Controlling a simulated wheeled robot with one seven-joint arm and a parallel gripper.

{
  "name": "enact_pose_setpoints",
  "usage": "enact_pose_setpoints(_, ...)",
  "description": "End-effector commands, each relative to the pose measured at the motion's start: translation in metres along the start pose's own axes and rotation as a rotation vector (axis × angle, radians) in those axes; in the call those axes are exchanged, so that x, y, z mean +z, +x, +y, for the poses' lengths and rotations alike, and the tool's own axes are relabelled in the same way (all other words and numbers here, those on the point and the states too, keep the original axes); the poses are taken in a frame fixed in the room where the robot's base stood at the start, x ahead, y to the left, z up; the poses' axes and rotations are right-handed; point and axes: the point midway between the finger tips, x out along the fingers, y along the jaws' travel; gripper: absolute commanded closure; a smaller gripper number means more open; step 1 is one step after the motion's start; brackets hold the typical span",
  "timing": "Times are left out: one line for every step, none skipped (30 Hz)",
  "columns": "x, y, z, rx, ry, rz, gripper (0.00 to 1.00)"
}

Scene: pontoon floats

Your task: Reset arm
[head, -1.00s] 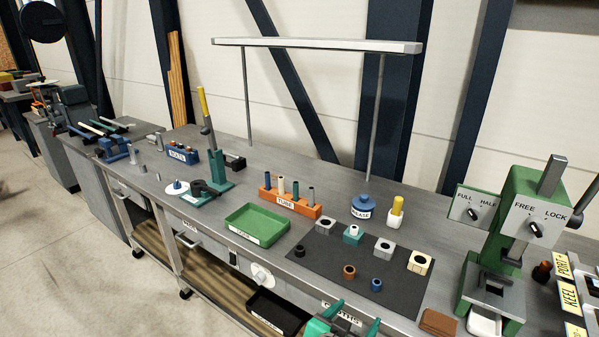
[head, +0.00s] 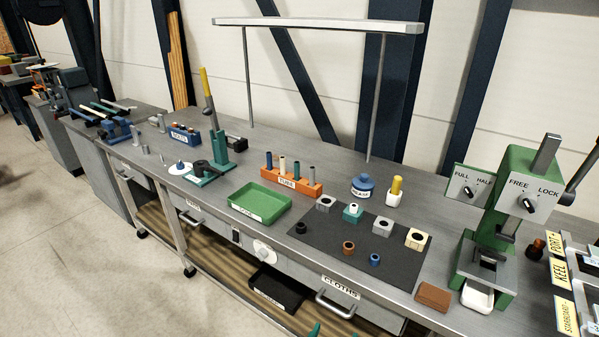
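The grey workbench (head: 165,193) holds a green tray (head: 270,197), an orange tube rack (head: 302,188), a black mat (head: 325,245) with several small blocks and rings, and a green press (head: 515,190). The CLOTHS drawer handle (head: 335,307) and a black bin (head: 277,291) are at the front.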

Motion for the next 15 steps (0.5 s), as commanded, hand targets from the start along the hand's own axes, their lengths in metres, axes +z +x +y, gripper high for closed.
enact_pose_setpoints(0.018,-0.009,-0.001,-0.020,-0.015,-0.003,0.33)
enact_pose_setpoints(0.025,-0.014,-0.002,-0.036,-0.023,0.001,0.33)
enact_pose_setpoints(0.035,-0.021,-0.004,-0.054,-0.034,0.006,0.33)
enact_pose_setpoints(0.042,-0.026,-0.005,-0.068,-0.040,0.011,0.33)
enact_pose_setpoints(0.049,-0.032,-0.006,-0.083,-0.045,0.015,0.33)
enact_pose_setpoints(0.058,-0.040,-0.008,-0.101,-0.053,0.021,0.33)
enact_pose_setpoints(0.064,-0.047,-0.009,-0.115,-0.059,0.025,0.33)
enact_pose_setpoints(0.070,-0.053,-0.010,-0.129,-0.063,0.030,0.33)
enact_pose_setpoints(0.078,-0.062,-0.011,-0.146,-0.068,0.036,0.33)
enact_pose_setpoints(0.084,-0.070,-0.012,-0.160,-0.071,0.040,0.33)
enact_pose_setpoints(0.089,-0.077,-0.013,-0.173,-0.075,0.045,0.33)
enact_pose_setpoints(0.096,-0.087,-0.014,-0.190,-0.078,0.051,0.33)
enact_pose_setpoints(0.101,-0.095,-0.015,-0.203,-0.079,0.056,0.33)
enact_pose_setpoints(0.106,-0.103,-0.015,-0.215,-0.081,0.061,0.33)
enact_pose_setpoints(0.112,-0.113,-0.015,-0.230,-0.084,0.068,0.33)
